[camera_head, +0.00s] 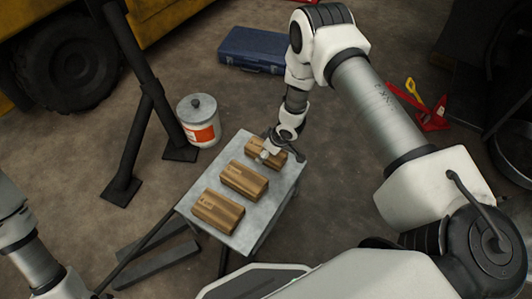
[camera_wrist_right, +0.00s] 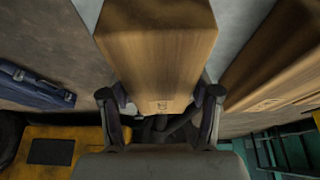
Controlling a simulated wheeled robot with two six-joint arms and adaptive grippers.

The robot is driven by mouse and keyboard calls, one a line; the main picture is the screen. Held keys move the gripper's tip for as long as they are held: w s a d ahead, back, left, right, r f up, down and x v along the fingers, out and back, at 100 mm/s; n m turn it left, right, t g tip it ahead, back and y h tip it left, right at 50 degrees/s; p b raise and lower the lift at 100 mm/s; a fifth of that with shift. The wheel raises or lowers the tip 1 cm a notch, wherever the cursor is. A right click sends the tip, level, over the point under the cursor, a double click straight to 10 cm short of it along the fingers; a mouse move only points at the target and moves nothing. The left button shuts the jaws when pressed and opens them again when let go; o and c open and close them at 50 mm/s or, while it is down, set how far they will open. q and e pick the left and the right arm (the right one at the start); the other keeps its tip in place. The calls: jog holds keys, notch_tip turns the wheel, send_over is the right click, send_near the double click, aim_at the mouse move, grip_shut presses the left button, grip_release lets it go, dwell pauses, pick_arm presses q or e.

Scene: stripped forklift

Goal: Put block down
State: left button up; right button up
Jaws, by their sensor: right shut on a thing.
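Three brown wooden blocks show in the head view in a row on a small grey metal table (camera_head: 245,230). The near block (camera_head: 218,211) and the middle block (camera_head: 244,181) lie apart on the tabletop. The far block (camera_head: 254,144) is at the far end, partly hidden by my right gripper (camera_head: 277,150). In the right wrist view my right gripper (camera_wrist_right: 160,102) is shut on this block (camera_wrist_right: 157,55), with a finger on each side. I cannot tell whether its underside touches the table. My left arm shows at the lower left, but its gripper is out of view.
Another block (camera_wrist_right: 275,60) lies beside the held one in the right wrist view. A white bucket (camera_head: 199,120) and a black metal stand (camera_head: 150,95) are left of the table. A blue case (camera_head: 253,50) lies behind, and a red jack (camera_head: 430,118) is at the right.

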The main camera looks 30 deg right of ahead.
notch_tip(320, 180, up, 10)
jog(key=p, duration=0.4)
jog(key=shift+f, duration=0.25)
jog(key=shift+r, duration=0.25)
